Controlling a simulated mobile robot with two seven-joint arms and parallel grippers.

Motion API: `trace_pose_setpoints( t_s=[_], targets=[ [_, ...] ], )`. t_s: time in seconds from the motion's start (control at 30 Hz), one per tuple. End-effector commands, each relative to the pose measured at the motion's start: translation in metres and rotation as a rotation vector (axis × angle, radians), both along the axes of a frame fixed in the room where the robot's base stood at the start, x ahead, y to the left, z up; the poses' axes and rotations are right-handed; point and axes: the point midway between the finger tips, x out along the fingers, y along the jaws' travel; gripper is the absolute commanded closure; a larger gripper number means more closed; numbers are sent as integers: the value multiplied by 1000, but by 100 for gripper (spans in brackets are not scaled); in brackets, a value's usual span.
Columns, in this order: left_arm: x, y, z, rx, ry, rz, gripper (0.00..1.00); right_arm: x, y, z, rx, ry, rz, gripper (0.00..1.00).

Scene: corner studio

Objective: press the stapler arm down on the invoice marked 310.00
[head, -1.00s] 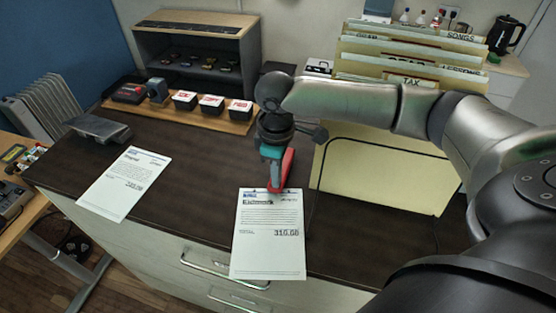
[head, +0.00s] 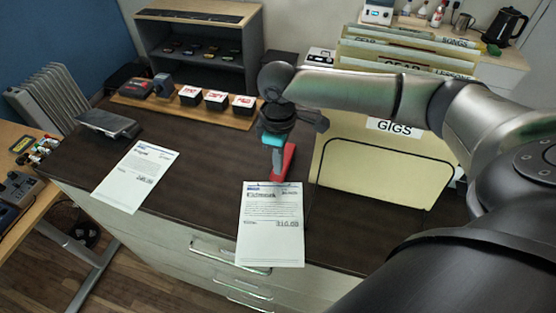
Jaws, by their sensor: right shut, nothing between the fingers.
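The invoice marked 310.00 (head: 272,240) lies flat near the front edge of the dark worktop. The red stapler (head: 287,163) stands at the invoice's top edge, partly hidden behind my right gripper. My right gripper (head: 277,173) points down at the stapler, shut and with nothing between its fingers. Its fingertips overlap the stapler in the picture; I cannot tell whether they touch it. I cannot see clearly how far the stapler arm is down. A second invoice (head: 136,178) lies to the left. My left gripper is not in view.
A wooden board (head: 190,106) with several small black boxes lies at the back, before a grey shelf unit (head: 204,50). A file holder with cream folders (head: 385,165) stands right of the stapler. A dark grey device (head: 107,124) sits at the left. The worktop between the invoices is clear.

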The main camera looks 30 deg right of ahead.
Motion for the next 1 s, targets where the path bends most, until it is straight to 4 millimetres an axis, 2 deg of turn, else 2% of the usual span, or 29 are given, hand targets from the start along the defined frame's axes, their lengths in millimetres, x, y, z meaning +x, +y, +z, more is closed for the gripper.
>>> trace_pose_setpoints(
  t_s=[0.03,0.1,0.2,0.43,0.63,1.0],
  targets=[
    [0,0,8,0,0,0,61,1,0,11,0,-4,0,100],
    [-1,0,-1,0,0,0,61,2,1,26,2,-10,1,100],
    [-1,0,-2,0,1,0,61,1,2,50,1,-9,1,100],
    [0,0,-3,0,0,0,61,-1,4,90,1,-7,-1,100],
    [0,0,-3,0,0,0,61,-2,4,103,0,-5,-1,100],
    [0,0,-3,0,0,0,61,-2,4,103,0,-5,-1,100]
  ],
)
